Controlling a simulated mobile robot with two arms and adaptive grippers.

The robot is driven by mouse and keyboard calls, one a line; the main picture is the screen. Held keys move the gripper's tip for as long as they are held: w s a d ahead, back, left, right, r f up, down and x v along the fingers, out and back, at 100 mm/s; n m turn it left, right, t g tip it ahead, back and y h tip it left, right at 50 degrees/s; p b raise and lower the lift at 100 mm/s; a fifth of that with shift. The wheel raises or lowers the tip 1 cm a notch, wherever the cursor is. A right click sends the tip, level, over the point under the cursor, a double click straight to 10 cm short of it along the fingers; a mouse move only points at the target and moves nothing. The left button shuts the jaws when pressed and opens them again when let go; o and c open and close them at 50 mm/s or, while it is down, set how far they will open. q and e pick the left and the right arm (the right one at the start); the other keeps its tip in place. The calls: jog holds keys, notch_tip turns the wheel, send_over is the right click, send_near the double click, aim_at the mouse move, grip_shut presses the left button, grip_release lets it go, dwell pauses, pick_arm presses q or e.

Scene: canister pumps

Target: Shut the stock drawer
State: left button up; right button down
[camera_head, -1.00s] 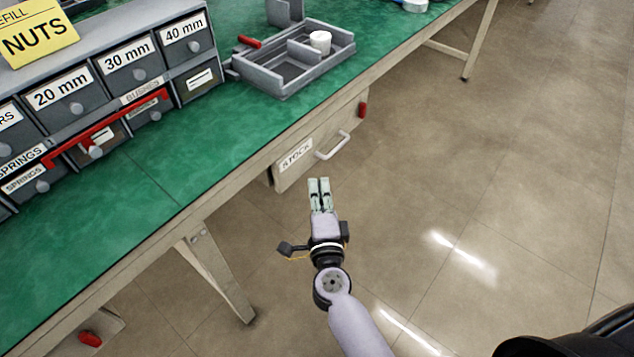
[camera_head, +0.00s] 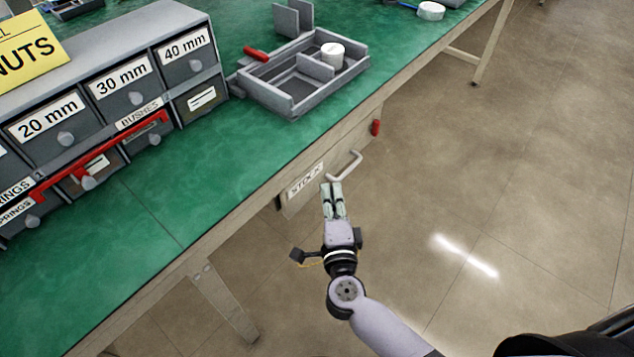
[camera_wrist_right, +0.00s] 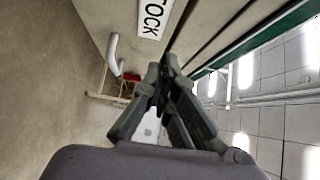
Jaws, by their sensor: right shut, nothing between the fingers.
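The stock drawer (camera_head: 325,182) is under the green-topped bench, with a white "STOCK" label and a pale bar handle (camera_head: 345,166) on its front. From the head view I cannot tell how far it stands out. My right gripper (camera_head: 332,187) is shut and empty, its fingertips at the drawer front just below the handle; I cannot tell whether they touch. In the right wrist view the fingertips (camera_wrist_right: 163,72) overlap the drawer front's edge, beside the label (camera_wrist_right: 152,18) and the handle (camera_wrist_right: 114,54). A dark line runs along that edge. My left gripper is not in view.
A red catch (camera_head: 376,127) sits at the far end of the drawer. On the bench are a grey tray (camera_head: 345,78) with a white pot and a grey cabinet of small drawers (camera_head: 100,110). A bench leg (camera_head: 222,300) stands at left. The floor at right is clear.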

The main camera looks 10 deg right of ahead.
aim_at(308, 171)
jog(key=w+a, duration=0.2)
jog(key=w, duration=0.1)
jog(key=shift+w+a, duration=0.1)
jog(key=shift+w, duration=0.15)
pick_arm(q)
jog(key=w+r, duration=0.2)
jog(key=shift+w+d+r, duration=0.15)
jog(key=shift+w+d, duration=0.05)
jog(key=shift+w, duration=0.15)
pick_arm(e)
jog(key=shift+a, duration=0.1)
jog(key=shift+w, duration=0.1)
jog(key=shift+w+a+r, duration=0.1)
jog(key=shift+w+a, duration=0.4)
jog(key=shift+w, duration=0.1)
jog(key=shift+w+a, duration=0.2)
jog(key=shift+w, duration=0.05)
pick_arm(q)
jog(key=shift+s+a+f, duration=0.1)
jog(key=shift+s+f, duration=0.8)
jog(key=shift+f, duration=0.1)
pick_arm(e)
jog(key=shift+s, duration=0.1)
